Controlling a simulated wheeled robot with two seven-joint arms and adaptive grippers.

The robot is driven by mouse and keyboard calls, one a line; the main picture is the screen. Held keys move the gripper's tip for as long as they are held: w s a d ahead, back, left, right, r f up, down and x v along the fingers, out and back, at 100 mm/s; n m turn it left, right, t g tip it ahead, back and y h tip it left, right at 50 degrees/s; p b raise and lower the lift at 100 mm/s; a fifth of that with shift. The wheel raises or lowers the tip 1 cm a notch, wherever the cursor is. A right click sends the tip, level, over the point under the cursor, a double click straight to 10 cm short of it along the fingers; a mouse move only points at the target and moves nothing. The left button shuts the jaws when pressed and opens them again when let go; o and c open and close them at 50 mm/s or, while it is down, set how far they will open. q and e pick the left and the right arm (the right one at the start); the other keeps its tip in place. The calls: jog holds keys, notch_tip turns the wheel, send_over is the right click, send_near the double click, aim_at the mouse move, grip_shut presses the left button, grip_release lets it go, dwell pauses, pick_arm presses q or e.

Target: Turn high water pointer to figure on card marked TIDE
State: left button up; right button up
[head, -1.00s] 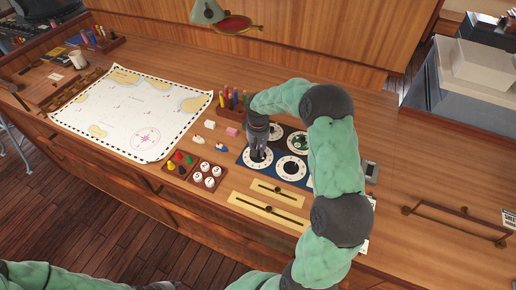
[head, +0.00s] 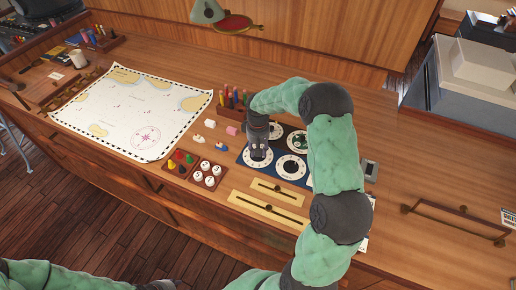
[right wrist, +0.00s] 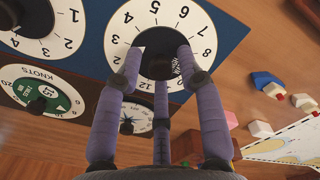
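A dark blue panel (head: 300,182) on the desk carries several round white dials with black centres. My right gripper (head: 257,152) is right over the front-left dial (head: 250,163) and hides much of it. In the right wrist view this numbered dial (right wrist: 206,47) is close. My right gripper's fingers (right wrist: 161,62) stand apart at opposite sides of its black centre (right wrist: 160,40); whether they press on a knob is unclear. The dial names are too small to read. No card legibly marked TIDE shows.
Left of the panel lie small coloured blocks (head: 232,131) and a tray of pieces and round white buttons (head: 205,175). Brass slider plates (head: 268,208) are in front. A KNOTS dial (right wrist: 40,95) is beside the dial. A chart (head: 130,110) lies farther left.

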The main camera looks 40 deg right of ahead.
jog(key=shift+d+r, duration=0.1)
jog(key=shift+r, duration=0.05)
jog(key=shift+w+r, duration=0.1)
jog(key=shift+r, duration=0.15)
notch_tip(320, 180, up, 11)
jog(key=shift+r, duration=0.15)
jog(key=shift+r, duration=0.1)
dwell(0.7)
